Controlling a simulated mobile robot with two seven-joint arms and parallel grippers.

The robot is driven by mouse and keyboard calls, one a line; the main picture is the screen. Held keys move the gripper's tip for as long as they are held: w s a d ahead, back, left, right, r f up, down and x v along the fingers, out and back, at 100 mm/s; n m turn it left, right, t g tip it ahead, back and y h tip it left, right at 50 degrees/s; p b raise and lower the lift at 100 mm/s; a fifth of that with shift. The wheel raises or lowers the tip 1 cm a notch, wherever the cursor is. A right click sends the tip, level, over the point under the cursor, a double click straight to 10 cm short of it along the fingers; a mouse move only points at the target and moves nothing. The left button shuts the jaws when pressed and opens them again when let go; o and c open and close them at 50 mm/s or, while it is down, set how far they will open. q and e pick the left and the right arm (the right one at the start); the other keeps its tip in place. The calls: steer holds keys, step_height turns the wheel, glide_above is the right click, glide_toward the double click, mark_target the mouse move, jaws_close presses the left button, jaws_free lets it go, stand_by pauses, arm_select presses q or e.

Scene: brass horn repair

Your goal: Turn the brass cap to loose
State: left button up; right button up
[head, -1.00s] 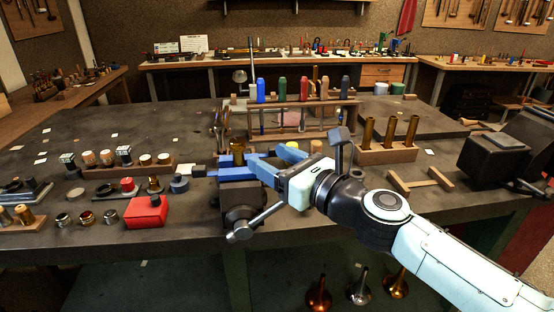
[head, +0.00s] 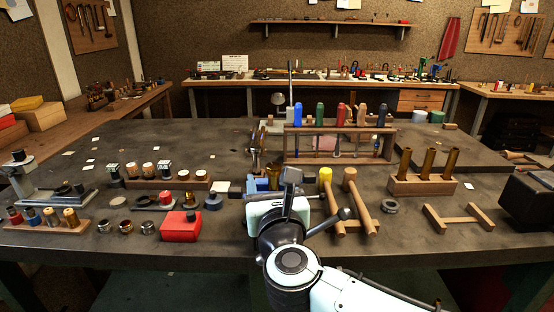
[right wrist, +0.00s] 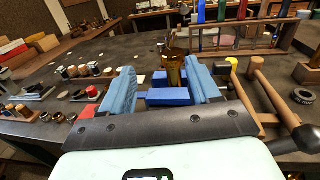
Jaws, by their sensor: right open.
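The brass cap (right wrist: 174,65) is an amber-brown metal piece standing upright beyond my right gripper, held in the area of the blue vise jaws (right wrist: 170,97). In the head view, the brass piece (head: 273,172) shows just beyond my wrist. My right gripper (right wrist: 163,78) is open, with its blue fingers spread left and right. In the head view my own wrist hides most of the vise and the fingers. My left gripper is in neither view.
Wooden mallets (head: 356,203), one with a yellow head, lie right of my wrist. A red box (head: 180,227) stands to the left. A tool rack (head: 338,145) stands behind, and a block with brass tubes (head: 424,186) at right. The bench's back left is mostly clear.

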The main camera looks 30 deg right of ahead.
mark_target(274, 169)
steer(key=w+d+m+g+h, duration=0.1)
steer(key=w+d, duration=0.1)
steer(key=w+d+m+g+h, duration=0.1)
steer(key=w+h, duration=0.1)
steer(key=w, duration=0.1)
steer(key=w+d+m+h+p, duration=0.1)
steer(key=w+d, duration=0.1)
steer(key=shift+w+d+f+m+g+h, duration=0.15)
steer(key=shift+w+d+m+g+h, duration=0.15)
steer(key=shift+m+g, duration=0.1)
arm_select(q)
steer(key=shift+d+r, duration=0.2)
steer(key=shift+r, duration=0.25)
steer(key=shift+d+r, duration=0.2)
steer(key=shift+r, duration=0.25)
arm_select(e)
steer(key=c, duration=1)
